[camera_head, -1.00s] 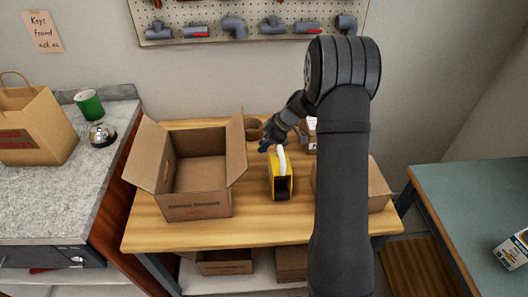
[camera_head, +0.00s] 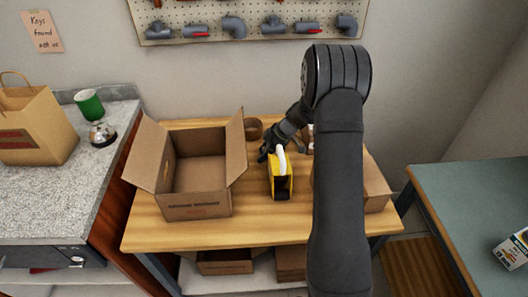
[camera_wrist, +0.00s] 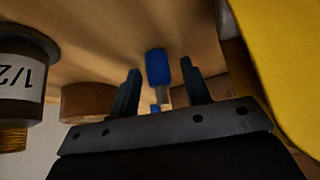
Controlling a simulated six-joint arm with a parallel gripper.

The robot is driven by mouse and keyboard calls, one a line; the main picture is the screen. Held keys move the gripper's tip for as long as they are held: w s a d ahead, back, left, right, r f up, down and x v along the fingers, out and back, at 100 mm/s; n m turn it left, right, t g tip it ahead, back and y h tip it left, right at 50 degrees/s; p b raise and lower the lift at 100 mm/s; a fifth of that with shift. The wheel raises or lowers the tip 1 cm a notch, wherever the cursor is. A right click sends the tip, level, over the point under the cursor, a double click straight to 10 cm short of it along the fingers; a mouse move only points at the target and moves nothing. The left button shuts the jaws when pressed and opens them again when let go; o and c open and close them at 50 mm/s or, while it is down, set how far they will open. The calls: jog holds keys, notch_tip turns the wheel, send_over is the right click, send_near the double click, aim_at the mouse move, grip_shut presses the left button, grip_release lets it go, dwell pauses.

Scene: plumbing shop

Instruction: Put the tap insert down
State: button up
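The tap insert (camera_wrist: 158,68), blue-ended with a grey metal stem, shows between the two fingers of my gripper (camera_wrist: 164,82) in the wrist view. A gap shows on each side of it, so the fingers look open around it. It is at or close to the wooden table top; the exact contact is not clear. In the head view my gripper (camera_head: 267,151) is low over the table, beside the yellow object, and the insert cannot be made out.
A yellow object with a white handle (camera_head: 281,183) stands close to my gripper. An open carton (camera_head: 197,205) is to the left. A brown roll (camera_wrist: 88,102) and a fitting marked 1/2 (camera_wrist: 22,82) are nearby. Bare wooden table (camera_head: 255,230) shows in front.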

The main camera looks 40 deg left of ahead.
jog(key=v, duration=1.2)
jog(key=shift+r, duration=0.15)
jog(key=x, duration=1.2)
jog(key=shift+r, duration=1.75)
jog(key=shift+f, duration=0.1)
